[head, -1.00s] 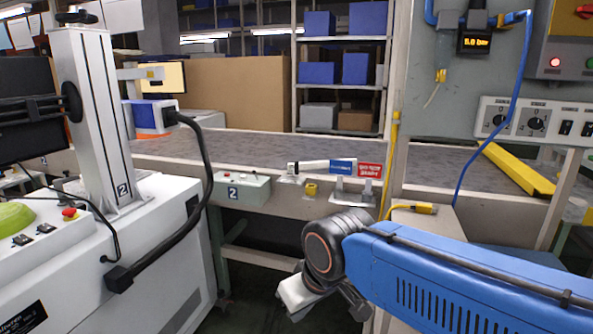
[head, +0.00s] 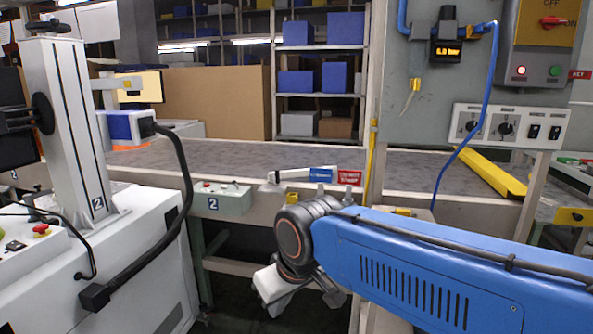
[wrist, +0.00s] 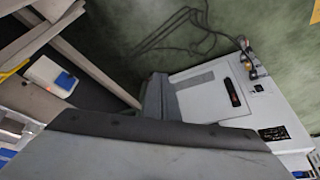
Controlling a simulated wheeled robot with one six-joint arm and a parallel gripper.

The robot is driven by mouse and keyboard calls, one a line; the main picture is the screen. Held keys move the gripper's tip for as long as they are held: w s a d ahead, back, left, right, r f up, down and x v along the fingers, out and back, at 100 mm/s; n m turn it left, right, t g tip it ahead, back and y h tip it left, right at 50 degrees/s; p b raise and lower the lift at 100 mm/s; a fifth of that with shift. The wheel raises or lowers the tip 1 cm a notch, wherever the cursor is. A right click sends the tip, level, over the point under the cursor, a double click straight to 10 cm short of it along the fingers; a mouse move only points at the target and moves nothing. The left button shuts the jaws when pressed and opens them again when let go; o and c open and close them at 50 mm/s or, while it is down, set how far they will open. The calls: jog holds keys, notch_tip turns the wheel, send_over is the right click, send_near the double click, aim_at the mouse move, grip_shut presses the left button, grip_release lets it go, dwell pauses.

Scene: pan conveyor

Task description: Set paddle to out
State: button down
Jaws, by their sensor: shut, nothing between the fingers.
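The paddle (head: 303,173) is a white bar at the front edge of the grey conveyor bed (head: 255,160). It lies roughly sideways in the head view, its left end on a small bracket. A blue label (head: 321,175) sits near its right end, beside a red sign (head: 349,178) with white lettering. The lettering is too small to read surely. My gripper (head: 275,300) is shut and empty, hanging below and in front of the paddle, well apart from it. The wrist view does not clearly show the paddle.
A grey-green box (head: 222,198) marked 2 hangs on the conveyor front, left of the paddle. A white machine (head: 140,250) with a black cable stands at left. A yellow bar (head: 490,173) lies on the bed at right, below a switch panel (head: 508,127).

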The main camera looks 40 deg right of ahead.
jog(key=w+d+r+m, duration=0.1)
jog(key=w+d+r, duration=0.3)
jog(key=w+r, duration=0.45)
jog(key=w+d+r, duration=0.3)
jog(key=w+r, duration=0.4)
jog(key=w, duration=0.3)
jog(key=w+d+r+m, duration=0.1)
jog(key=w+d+r, duration=0.2)
jog(key=w+d, duration=0.3)
jog(key=w+d+r, duration=0.3)
jog(key=w+d, duration=0.2)
jog(key=w, duration=0.3)
jog(key=m+g+h, duration=0.1)
jog(key=m, duration=0.1)
send_over(308, 170)
jog(key=w+d, duration=0.2)
jog(key=d, duration=0.1)
notch_tip(308, 170, down, 4)
jog(key=x, duration=0.9)
jog(key=shift+d+f, duration=0.2)
jog(key=shift+f, duration=0.05)
jog(key=shift+s+a+r, duration=0.15)
jog(key=shift+s+a, duration=0.15)
jog(key=shift+s, duration=0.45)
jog(key=shift+s+a, duration=0.2)
jog(key=shift+s, duration=0.35)
jog(key=shift+s+a, duration=0.25)
jog(key=shift+s, duration=0.25)
